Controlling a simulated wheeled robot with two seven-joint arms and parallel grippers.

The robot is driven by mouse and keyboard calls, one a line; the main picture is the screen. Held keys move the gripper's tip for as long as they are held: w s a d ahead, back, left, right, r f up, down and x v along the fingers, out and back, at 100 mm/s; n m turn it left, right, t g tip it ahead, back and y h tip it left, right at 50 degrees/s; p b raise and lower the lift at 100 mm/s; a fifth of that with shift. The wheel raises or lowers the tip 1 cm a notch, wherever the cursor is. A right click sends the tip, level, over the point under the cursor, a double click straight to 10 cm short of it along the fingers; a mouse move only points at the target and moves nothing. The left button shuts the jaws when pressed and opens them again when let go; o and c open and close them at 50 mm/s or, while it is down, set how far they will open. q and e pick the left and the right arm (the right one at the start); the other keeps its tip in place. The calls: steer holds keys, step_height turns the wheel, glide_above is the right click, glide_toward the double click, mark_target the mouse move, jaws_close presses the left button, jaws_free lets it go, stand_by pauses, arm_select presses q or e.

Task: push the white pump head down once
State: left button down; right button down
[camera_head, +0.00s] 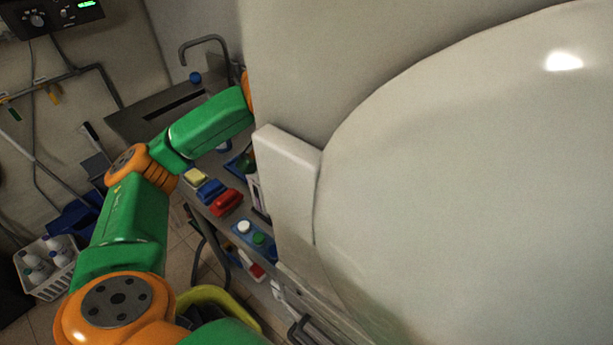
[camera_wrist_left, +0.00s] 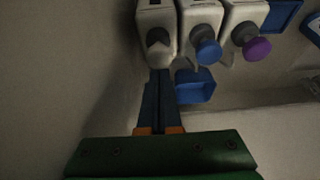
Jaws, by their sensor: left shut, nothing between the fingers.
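In the left wrist view, three pale dispensers stand side by side at the top. The leftmost one has a whitish-grey pump head (camera_wrist_left: 158,38), in dim light. My left gripper (camera_wrist_left: 158,73) is shut and empty, with its dark fingertips close to that pump head in the picture. I cannot tell whether they touch it. In the head view my left arm reaches behind a large pale surface, so the gripper and the dispensers are hidden there. My right gripper is in neither view.
The neighbouring dispensers have a blue pump head (camera_wrist_left: 208,51) and a purple pump head (camera_wrist_left: 257,48). A blue container (camera_wrist_left: 195,86) is just right of my fingers. In the head view, a large pale surface (camera_head: 470,190) fills the right, and a red item (camera_head: 226,203) lies on the counter.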

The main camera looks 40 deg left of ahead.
arm_select(q)
steer(key=shift+s+f+b, duration=0.1)
steer(key=shift+f+b, duration=0.45)
steer(key=shift+f, duration=0.75)
step_height(320, 180, up, 3)
steer(key=p, duration=0.3)
step_height(320, 180, up, 6)
stand_by(0.5)
